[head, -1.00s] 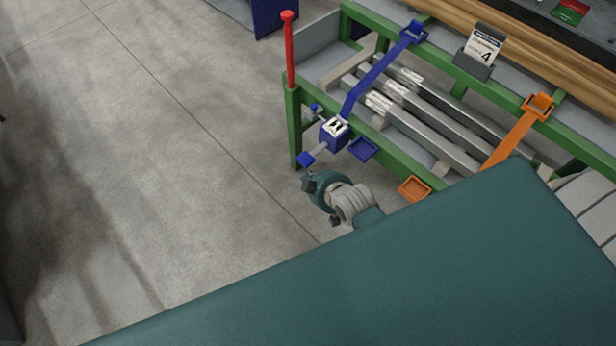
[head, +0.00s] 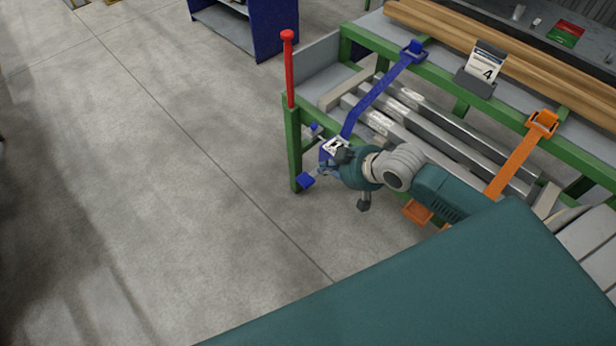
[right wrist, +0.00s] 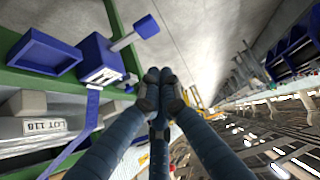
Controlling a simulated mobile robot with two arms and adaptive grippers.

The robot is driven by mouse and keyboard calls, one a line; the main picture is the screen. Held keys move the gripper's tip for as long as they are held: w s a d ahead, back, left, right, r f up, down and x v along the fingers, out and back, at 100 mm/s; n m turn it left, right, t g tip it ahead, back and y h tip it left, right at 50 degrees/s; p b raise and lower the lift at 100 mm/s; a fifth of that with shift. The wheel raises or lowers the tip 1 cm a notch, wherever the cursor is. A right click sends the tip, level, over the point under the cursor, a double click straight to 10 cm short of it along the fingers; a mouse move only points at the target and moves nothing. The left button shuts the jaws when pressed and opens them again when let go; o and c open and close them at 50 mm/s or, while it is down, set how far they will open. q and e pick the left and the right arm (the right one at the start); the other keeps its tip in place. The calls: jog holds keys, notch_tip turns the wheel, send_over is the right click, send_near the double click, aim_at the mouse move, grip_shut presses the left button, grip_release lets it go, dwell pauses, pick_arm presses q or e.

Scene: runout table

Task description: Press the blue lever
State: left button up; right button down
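The blue lever is a grey arm with a blue pad (head: 306,181) at its end. It sticks out from a blue box (head: 328,151) at the green rack's left corner. In the right wrist view the lever's pad (right wrist: 146,27) is at the top, beyond the blue box (right wrist: 98,58). My right gripper (head: 335,163) is beside the box and partly hides it. In the right wrist view its fingertips (right wrist: 160,88) are together with nothing between them. They look apart from the lever pad. My left gripper is not in view.
The green rack (head: 293,150) holds grey metal bars under a blue strap (head: 376,97) and an orange strap (head: 515,158). A red post (head: 289,70) stands at its corner. A blue tray (right wrist: 42,50) is beside the box. Open floor is to the left.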

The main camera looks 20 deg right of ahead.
send_over(301, 178)
jog(key=s+d, duration=0.1)
jog(key=s, duration=0.2)
jog(key=f, duration=0.7)
jog(key=shift+w+d+b, duration=0.1)
jog(key=shift+w+b, duration=0.1)
jog(key=shift+b, duration=0.2)
notch_tip(301, 178, down, 3)
jog(key=shift+r, duration=0.15)
jog(key=shift+f, duration=0.75)
jog(key=shift+f, duration=0.1)
jog(key=shift+a+f+h, duration=0.2)
jog(key=shift+h, duration=0.1)
